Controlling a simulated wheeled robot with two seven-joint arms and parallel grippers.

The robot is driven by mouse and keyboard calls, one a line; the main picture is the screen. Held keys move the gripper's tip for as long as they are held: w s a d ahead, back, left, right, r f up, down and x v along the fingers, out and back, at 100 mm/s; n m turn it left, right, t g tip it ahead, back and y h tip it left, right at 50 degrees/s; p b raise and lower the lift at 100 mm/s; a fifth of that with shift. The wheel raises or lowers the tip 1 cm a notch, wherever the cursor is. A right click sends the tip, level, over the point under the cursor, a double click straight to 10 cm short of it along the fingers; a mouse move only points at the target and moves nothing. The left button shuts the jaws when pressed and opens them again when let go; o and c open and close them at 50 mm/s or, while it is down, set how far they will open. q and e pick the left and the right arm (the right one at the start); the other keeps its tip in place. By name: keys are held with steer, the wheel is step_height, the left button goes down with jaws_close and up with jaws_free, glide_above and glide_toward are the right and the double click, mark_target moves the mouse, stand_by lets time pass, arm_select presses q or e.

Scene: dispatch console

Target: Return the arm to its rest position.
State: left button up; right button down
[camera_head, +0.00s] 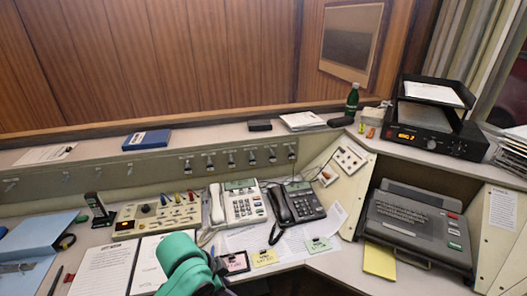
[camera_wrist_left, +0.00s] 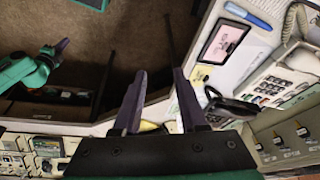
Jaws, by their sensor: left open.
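My left arm (camera_head: 182,264) shows in the head view as a green link at the bottom, over the desk's front part, with its gripper not clearly seen there. In the left wrist view my left gripper (camera_wrist_left: 159,80) has its two purple fingers apart, with nothing between them. It is near the desk's front edge, close to a dark-framed pink card (camera_wrist_left: 223,42).
A white phone (camera_head: 240,204) and a black phone (camera_head: 302,202) stand behind the cards. Papers (camera_head: 103,268) and a blue folder (camera_head: 38,236) lie at left. A grey keyboard machine (camera_head: 415,222) stands at right. Open floor (camera_wrist_left: 130,25) shows beyond the desk edge.

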arm_select(q)
steer(key=s+a+f+n+t+y, duration=0.1)
steer(key=s+a+f+n+y, duration=0.25)
steer(key=s+a+n, duration=0.85)
step_height(320, 180, down, 26)
steer(key=s+a+m+g, duration=0.1)
steer(key=a+m, duration=0.1)
steer(key=s+a+f+g, duration=0.1)
steer(key=s+a+f, duration=0.2)
steer(key=s+f, duration=0.9)
steer(key=s, duration=0.3)
steer(key=shift+s+m, duration=0.3)
steer(key=shift+s, duration=0.1)
